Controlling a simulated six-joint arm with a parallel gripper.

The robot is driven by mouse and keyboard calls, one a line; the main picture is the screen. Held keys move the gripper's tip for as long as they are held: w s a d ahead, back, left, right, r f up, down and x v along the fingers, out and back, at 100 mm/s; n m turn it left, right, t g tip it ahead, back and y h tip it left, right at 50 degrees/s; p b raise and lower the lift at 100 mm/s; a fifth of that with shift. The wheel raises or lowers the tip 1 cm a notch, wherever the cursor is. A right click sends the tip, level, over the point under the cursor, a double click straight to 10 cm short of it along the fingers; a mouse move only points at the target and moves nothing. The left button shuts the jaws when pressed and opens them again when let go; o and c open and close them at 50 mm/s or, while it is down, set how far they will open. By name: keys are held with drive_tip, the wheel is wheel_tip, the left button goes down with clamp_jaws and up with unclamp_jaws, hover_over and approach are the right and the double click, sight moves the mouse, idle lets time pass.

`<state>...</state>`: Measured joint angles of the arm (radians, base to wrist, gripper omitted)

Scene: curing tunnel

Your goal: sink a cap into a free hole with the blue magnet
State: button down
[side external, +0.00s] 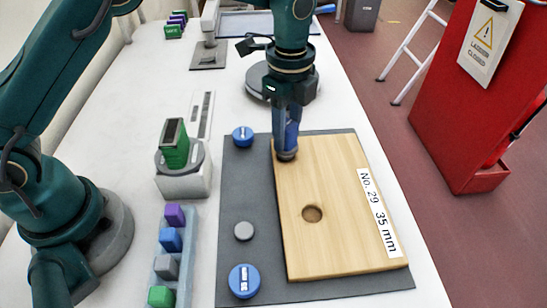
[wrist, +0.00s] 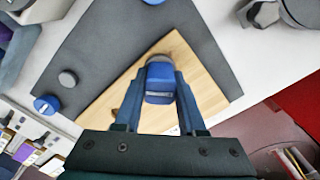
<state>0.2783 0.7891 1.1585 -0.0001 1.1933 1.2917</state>
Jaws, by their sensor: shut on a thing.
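My gripper (side external: 288,128) is shut on the blue magnet (side external: 291,135), held upright over the far left part of the wooden board (side external: 345,240). The magnet also shows between the fingers in the wrist view (wrist: 160,78). A greyish end shows at the magnet's foot; I cannot tell whether it is a cap, or whether it touches the board. The board has an open round hole (side external: 312,213) nearer the front, labelled "No. 29 35 mm". A grey cap (side external: 243,231) lies on the dark mat (side external: 232,185), left of the board.
Blue round pieces lie on the mat, one at the back (side external: 242,137) and one in front (side external: 244,281). Left stand a scale (side external: 185,183) with a green block and a rack (side external: 171,290) of coloured blocks. A red cabinet (side external: 455,110) stands beyond the table at right.

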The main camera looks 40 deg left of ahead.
drive_tip(key=shift+f, duration=0.75)
idle(1.6)
drive_tip(key=shift+r, duration=0.1)
drive_tip(key=shift+r, duration=3.45)
